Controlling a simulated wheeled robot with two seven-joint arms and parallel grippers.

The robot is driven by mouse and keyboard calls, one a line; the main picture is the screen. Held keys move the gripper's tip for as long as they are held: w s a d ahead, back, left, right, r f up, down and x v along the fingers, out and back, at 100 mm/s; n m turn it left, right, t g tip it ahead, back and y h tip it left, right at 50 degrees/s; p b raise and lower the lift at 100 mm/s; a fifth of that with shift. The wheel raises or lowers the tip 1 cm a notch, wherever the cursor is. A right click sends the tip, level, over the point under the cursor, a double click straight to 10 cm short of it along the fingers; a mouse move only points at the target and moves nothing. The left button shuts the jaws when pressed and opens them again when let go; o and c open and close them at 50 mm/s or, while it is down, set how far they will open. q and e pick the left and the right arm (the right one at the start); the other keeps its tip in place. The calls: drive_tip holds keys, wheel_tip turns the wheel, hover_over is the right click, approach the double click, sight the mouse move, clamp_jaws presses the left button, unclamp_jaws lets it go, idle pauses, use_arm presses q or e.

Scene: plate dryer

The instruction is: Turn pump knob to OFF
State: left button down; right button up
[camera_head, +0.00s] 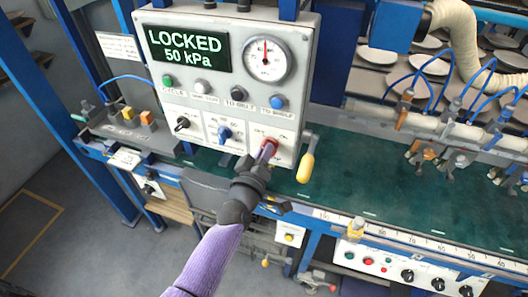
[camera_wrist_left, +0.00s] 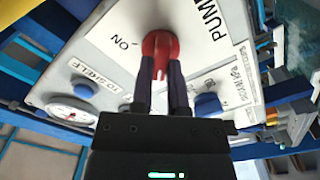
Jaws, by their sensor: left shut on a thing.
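The red pump knob (camera_head: 269,148) sits at the lower right of the grey control panel (camera_head: 305,75). In the left wrist view the red knob (camera_wrist_left: 160,46) is on a white plate reading "PUMP" and "ON". My left gripper (camera_head: 263,155) reaches up to the panel and is shut on the red knob. Its two dark fingers (camera_wrist_left: 162,78) lie on either side of the knob in the wrist view. My right gripper is not in view.
The panel display (camera_head: 187,48) reads "LOCKED 50 kPa". A blue knob (camera_head: 224,133) and a black knob (camera_head: 182,123) are left of the pump knob. A yellow-handled lever (camera_head: 306,167) hangs close on the right. A green conveyor belt (camera_head: 380,183) runs behind.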

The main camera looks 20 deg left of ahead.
use_arm(q)
drive_tip(key=c, duration=0.6)
unclamp_jaws()
drive_tip(key=s, duration=1)
drive_tip(key=shift+a, duration=0.2)
